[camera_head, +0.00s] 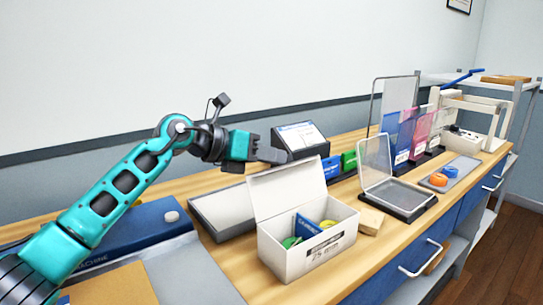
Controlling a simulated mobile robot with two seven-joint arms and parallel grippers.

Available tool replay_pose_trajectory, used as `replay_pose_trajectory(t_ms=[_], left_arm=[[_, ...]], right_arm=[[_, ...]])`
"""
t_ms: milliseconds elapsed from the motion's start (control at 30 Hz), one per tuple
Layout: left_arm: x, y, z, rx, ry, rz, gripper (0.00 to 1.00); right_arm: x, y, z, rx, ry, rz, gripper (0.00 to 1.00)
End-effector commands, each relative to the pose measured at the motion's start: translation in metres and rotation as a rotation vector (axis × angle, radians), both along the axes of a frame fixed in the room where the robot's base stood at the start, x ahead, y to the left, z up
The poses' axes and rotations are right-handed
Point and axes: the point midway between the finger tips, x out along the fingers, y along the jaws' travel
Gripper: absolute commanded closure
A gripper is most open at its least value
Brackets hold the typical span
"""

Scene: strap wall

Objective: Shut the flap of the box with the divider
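A white box (304,256) with a printed label stands at the front middle of the worktop. Its flap (287,188) is up, leaning slightly back from the rear edge. Inside lie green, yellow and blue things; I cannot clearly make out a divider among them. My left gripper (270,156) is by the upper left of the flap, near its top edge. I cannot tell whether it touches the flap. Its fingers are small and dark, and their spacing is unclear. My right gripper is not in view.
A shallow grey tray (222,207) lies left of the box. A clear-lidded case (399,198) stands open to the right, with a small wooden block (371,220) between. A dark-framed display (301,139) stands behind. A blue machine case (140,234) lies at the left, under my arm.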

Motion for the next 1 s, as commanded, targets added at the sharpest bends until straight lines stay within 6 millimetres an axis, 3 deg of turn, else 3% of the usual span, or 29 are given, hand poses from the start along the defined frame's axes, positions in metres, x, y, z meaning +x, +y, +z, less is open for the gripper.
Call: replay_pose_trajectory(t_ms=[267,667,1000], left_arm=[[-0.005,-0.003,0.003,0.031,-0.050,-0.001,1.00],[-0.032,-0.020,0.007,0.177,-0.283,-0.003,1.00],[-0.052,-0.033,0.005,0.287,-0.459,-0.001,1.00]], right_arm=[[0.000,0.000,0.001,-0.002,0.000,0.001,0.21],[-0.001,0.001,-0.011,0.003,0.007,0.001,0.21],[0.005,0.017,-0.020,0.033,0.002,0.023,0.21]])
